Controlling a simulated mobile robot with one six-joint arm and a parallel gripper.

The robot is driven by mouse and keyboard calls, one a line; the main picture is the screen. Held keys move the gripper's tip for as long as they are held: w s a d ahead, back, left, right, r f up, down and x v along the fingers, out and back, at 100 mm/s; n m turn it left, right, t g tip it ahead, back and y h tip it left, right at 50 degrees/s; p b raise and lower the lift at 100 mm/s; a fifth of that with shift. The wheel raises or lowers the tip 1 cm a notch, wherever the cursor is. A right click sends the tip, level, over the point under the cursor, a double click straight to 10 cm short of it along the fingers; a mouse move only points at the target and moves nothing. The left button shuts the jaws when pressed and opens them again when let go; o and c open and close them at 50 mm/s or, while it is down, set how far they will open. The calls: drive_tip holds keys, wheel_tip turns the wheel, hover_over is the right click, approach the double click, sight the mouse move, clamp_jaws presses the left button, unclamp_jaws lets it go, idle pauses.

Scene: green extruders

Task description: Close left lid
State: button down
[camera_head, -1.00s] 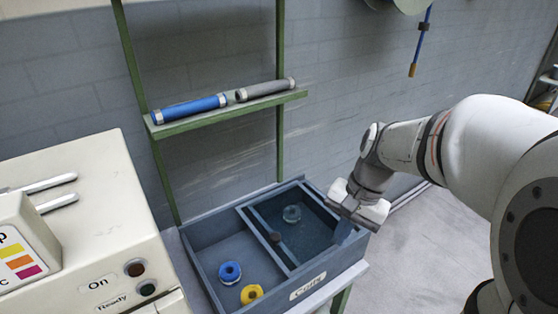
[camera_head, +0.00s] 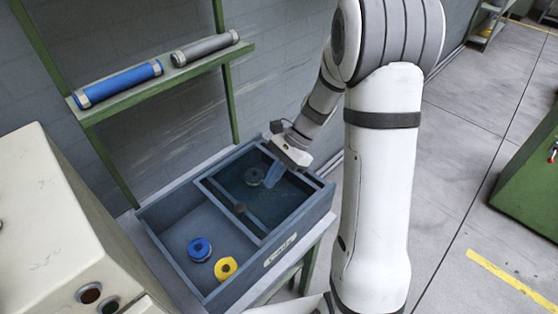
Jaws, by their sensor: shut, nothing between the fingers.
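A blue-grey box (camera_head: 318,208) with two sections stands on a stand. Its left section is open and holds a blue spool (camera_head: 199,249) and a yellow spool (camera_head: 225,268). A dark see-through framed lid (camera_head: 225,196) lies over the right section, with a brown knob (camera_head: 239,208) near its left edge. I cannot tell whether a second lid lies under it. A teal spool (camera_head: 253,175) shows through the pane. My gripper (camera_head: 269,184) is shut and empty, pointing down over the right section, right of the knob. I cannot tell whether its tips touch the lid.
A green shelf (camera_head: 160,78) above the box holds a blue cylinder (camera_head: 118,84) and a grey cylinder (camera_head: 205,48). A cream machine (camera_head: 45,215) stands close on the left. A green bench (camera_head: 530,180) is at the right. The floor between is clear.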

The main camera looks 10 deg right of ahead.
drive_tip(key=p, duration=0.1)
hover_over(255, 206)
drive_tip(key=shift+w+d+f, duration=0.1)
drive_tip(key=shift+d+f, duration=0.15)
drive_tip(key=shift+f, duration=0.35)
drive_tip(key=shift+w+d+f, duration=0.1)
drive_tip(key=shift+d+f, duration=0.1)
drive_tip(key=shift+f, duration=0.4)
drive_tip(key=shift+s+a+f, duration=0.15)
drive_tip(key=shift+s+a, duration=0.1)
drive_tip(key=shift+a, duration=0.2)
drive_tip(key=shift+a, duration=0.1)
